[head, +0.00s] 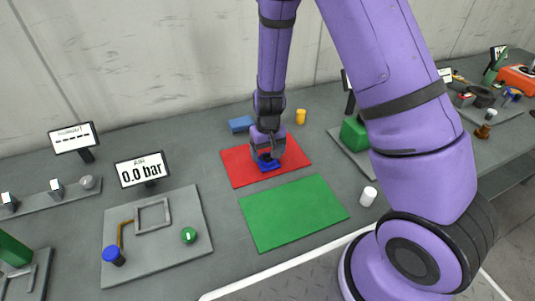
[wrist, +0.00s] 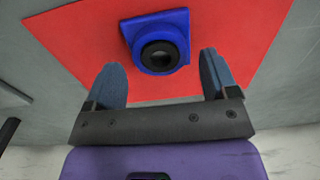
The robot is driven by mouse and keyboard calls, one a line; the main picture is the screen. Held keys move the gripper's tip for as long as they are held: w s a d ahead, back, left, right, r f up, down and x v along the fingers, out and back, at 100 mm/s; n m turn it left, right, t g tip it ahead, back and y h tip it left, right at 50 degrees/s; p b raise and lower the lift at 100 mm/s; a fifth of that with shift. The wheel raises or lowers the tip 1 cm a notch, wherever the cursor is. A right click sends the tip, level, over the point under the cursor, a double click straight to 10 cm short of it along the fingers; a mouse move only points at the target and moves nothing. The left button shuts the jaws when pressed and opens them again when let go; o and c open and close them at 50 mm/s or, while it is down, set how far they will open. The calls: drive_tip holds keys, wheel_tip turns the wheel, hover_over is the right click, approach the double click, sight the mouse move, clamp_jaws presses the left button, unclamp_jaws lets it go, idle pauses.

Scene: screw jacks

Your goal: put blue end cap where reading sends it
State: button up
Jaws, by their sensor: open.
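The blue end cap (head: 269,165), a square block with a dark round bore, rests on the red mat (head: 240,172). In the wrist view the end cap (wrist: 158,42) lies just beyond my fingertips, on the red mat (wrist: 80,35). My gripper (head: 267,157) is directly over the end cap and partly hides it in the head view. Its two fingers (wrist: 161,75) are apart with nothing between them. The AIR display (head: 142,170) reads 0.0 bar. A bare green mat (head: 293,212) lies in front of the red mat.
A second display (head: 73,138) at left shows only dashes. A blue block (head: 241,124), a yellow cylinder (head: 300,117) and a white cylinder (head: 368,196) stand near the mats.

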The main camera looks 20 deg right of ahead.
drive_tip(key=s+d+r+t, duration=0.1)
drive_tip(key=s+r, duration=0.2)
drive_tip(key=r, duration=0.7)
drive_tip(key=s+d+r+t+y, duration=0.1)
drive_tip(key=s+r, duration=0.3)
drive_tip(key=r, duration=0.6)
drive_tip(key=s+d+r+t, duration=0.1)
drive_tip(key=s+d+r, duration=0.15)
drive_tip(key=r, duration=0.75)
drive_tip(key=s+d+r+t, duration=0.1)
drive_tip(key=s+r, duration=0.3)
drive_tip(key=s, duration=0.3)
drive_tip(key=s+d+r+t+h, duration=0.1)
drive_tip(key=s+r, duration=0.3)
drive_tip(key=s, duration=0.4)
drive_tip(key=shift+s+r, duration=0.15)
drive_tip(key=shift+s, duration=0.1)
drive_tip(key=shift+d, duration=0.1)
